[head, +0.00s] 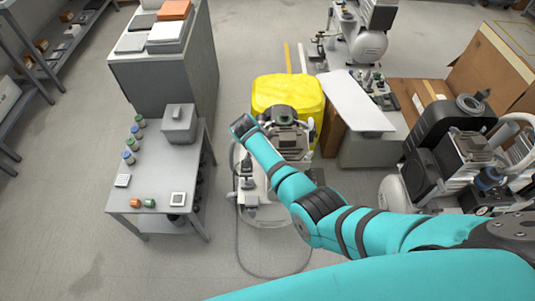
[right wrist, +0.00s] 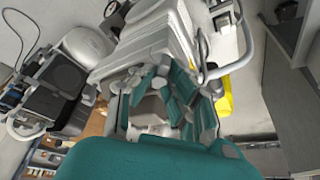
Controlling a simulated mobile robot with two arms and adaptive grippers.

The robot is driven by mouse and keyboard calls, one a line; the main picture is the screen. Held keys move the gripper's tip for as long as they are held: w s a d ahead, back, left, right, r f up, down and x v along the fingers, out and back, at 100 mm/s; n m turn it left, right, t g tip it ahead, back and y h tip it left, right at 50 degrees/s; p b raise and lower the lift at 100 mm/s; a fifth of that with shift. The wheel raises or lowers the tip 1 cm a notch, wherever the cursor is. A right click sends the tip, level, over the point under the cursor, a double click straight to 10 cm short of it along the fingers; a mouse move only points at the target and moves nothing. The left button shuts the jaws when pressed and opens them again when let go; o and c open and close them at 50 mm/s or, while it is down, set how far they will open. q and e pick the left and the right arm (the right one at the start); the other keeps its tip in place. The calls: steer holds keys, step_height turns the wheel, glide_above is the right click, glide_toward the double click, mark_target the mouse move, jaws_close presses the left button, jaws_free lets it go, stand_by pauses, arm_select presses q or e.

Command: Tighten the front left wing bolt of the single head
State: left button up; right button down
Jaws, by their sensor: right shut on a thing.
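The single-head compressor (head: 249,185) stands on the floor at the middle of the head view, partly covered by my right arm. In the right wrist view its pale ribbed body (right wrist: 160,35) fills the area just beyond my right gripper (right wrist: 152,78). The gripper's teal and grey fingers are drawn in against the machine and are shut on a small part. The front left wing bolt cannot be made out; the fingers hide that spot. In the head view the right fingertips cannot be told apart from the machine. My left gripper is not in view.
A yellow bin (head: 287,90) stands close behind the compressor. A grey table (head: 160,183) with small jars is on the left. A larger compressor (head: 425,150) and an open cardboard box (head: 490,60) are on the right. The floor at the lower left is clear.

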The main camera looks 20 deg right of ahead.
steer(key=c, duration=1.4)
jaws_free()
step_height(320, 180, up, 10)
